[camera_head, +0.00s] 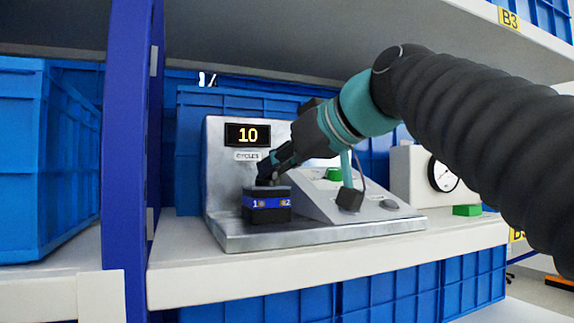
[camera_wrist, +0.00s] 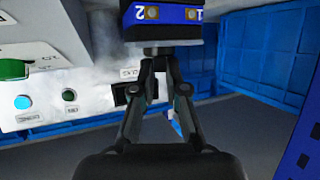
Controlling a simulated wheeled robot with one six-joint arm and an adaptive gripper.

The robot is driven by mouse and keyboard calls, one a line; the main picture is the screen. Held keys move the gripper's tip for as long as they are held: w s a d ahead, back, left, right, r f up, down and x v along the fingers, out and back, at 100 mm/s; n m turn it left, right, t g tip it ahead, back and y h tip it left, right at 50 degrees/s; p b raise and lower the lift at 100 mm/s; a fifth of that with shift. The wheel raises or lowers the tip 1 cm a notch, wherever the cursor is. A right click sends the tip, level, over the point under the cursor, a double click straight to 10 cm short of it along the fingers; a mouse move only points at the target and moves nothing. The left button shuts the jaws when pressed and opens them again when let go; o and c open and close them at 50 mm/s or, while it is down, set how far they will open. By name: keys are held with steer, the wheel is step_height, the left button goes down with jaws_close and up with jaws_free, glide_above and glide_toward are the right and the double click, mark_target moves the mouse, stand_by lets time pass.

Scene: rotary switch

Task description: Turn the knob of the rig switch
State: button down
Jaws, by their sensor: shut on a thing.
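The rig switch is a dark box with a blue band marked 1 and 2 (camera_head: 267,203), at the front left of a metal test rig (camera_head: 300,239). In the wrist view its band (camera_wrist: 165,14) shows upside down at the top edge. My gripper (camera_head: 268,174) comes down from the upper right onto the top of the box. In the wrist view its fingertips (camera_wrist: 159,56) are close together against the box and shut on the knob. The knob is mostly hidden by the fingers, so its setting cannot be read. A display (camera_head: 248,134) on the rig reads 10.
A gauge box (camera_head: 405,175) and a green block (camera_head: 467,210) are farther right. A blue post (camera_head: 128,150) and a blue bin (camera_head: 45,165) stand left. A shelf is overhead.

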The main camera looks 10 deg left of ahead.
steer(key=c, duration=1)
jaws_free()
steer(key=shift+s+a+f, duration=0.1)
steer(key=shift+s+a, duration=0.2)
steer(key=shift+s, duration=0.05)
steer(key=shift+c, duration=0.2)
steer(key=shift+w+d, duration=0.15)
steer(key=shift+d, duration=0.1)
steer(key=shift+d+r, duration=0.2)
steer(key=v, duration=1.1)
steer(key=shift+s, duration=0.25)
steer(key=shift+r, duration=0.1)
